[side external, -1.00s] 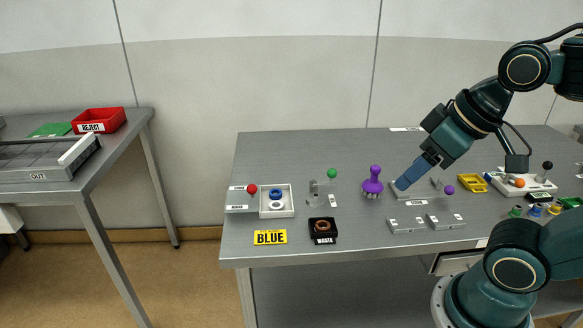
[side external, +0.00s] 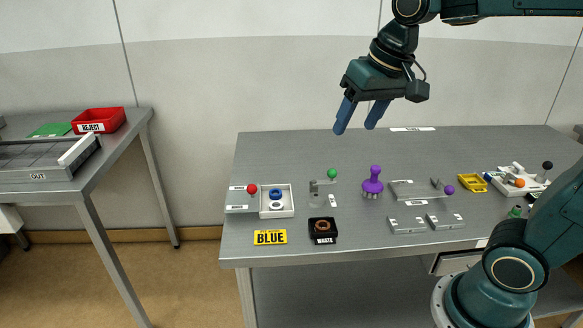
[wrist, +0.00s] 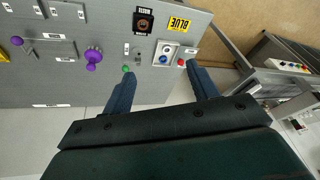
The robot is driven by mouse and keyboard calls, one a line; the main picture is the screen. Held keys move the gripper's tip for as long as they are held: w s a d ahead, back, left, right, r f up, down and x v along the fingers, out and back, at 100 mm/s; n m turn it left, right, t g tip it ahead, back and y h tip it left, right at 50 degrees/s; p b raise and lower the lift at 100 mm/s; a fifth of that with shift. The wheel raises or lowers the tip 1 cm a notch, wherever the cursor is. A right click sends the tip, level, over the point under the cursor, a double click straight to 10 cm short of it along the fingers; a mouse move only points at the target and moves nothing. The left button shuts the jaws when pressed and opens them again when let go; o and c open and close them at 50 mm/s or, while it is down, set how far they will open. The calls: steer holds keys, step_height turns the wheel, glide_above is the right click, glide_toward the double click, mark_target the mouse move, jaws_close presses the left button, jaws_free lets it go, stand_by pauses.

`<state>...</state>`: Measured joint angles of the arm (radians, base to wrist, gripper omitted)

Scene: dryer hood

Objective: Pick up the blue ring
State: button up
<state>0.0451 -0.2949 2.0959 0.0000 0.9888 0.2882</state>
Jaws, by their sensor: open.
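The blue ring (side external: 275,193) lies in a white tray (side external: 290,208) at the left part of the grey table, behind a white ring (side external: 276,206). In the wrist view the blue ring (wrist: 168,48) shows small in the white tray, ahead of the space between the fingers. My gripper (side external: 354,131) is open and empty, high above the back of the table, to the right of the tray. Its two blue fingers also show spread apart in the wrist view (wrist: 165,78).
A red-knobbed fixture (side external: 251,190) adjoins the tray's left side. A green-knobbed fixture (side external: 332,174) and a purple handle (side external: 372,184) stand to its right. A yellow BLUE sign (side external: 270,237) and black WASTE box (side external: 334,230) lie in front. The left table holds a red REJECT bin (side external: 104,114).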

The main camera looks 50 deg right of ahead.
steer(key=w+d+f+m+g, duration=0.1)
steer(key=w+d+m, duration=0.15)
steer(key=w, duration=0.75)
steer(key=m+g, duration=0.3)
steer(key=m, duration=0.4)
glide_above(276, 194)
step_height(276, 194, down, 18)
steer(key=shift+w+a+f, duration=0.1)
steer(key=shift+f, duration=4.35)
steer(key=shift+f, duration=0.1)
steer(key=shift+f, duration=2.55)
steer(key=c, duration=1)
